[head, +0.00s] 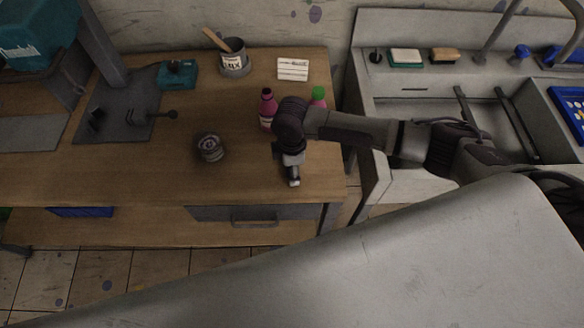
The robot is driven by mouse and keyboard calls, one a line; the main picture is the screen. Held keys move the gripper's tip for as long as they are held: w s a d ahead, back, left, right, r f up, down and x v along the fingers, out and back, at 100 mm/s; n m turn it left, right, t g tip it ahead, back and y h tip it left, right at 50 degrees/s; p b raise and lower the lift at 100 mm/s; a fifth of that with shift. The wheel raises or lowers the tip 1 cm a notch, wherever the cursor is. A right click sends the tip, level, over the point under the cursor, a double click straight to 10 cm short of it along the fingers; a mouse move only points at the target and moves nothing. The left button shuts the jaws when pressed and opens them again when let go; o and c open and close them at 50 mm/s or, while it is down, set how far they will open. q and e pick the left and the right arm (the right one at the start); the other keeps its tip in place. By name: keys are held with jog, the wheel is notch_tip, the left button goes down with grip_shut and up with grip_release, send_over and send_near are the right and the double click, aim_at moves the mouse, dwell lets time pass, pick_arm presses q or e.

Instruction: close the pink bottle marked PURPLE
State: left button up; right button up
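A pink bottle (267,110) with a dark top stands upright on the wooden table, just left of my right arm. A second pink bottle (317,98) with a green top stands behind my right arm and is partly hidden by it. The marking PURPLE cannot be read on either bottle. My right gripper (293,181) points down over the table, in front of the bottles and apart from the dark-topped one. Its fingers are seen from above as one narrow shape, so whether they are open or holding something cannot be told. My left gripper is not in view.
A round dark object (209,147) sits mid-table. A tin (233,60) with a wooden-handled tool, a white card (293,69) and a teal box (176,75) stand at the back. A sink unit (400,185) is at right. The table's front left is clear.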

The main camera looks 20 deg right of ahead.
jog(key=shift+f, duration=0.15)
jog(key=c, duration=0.8)
jog(key=shift+o, duration=0.2)
jog(key=shift+r, duration=0.6)
notch_tip(320, 180, up, 3)
jog(key=shift+w+f+b, duration=0.1)
jog(key=shift+f+b, duration=0.05)
jog(key=shift+b, duration=0.6)
jog(key=s+d+r+b, duration=0.1)
jog(key=s+d+r, duration=0.1)
jog(key=d, duration=0.3)
jog(key=s+d+r+b, duration=0.1)
jog(key=s+d+r, duration=0.1)
jog(key=d+r, duration=0.3)
jog(key=shift+s+d, duration=0.35)
jog(key=shift+s, duration=0.05)
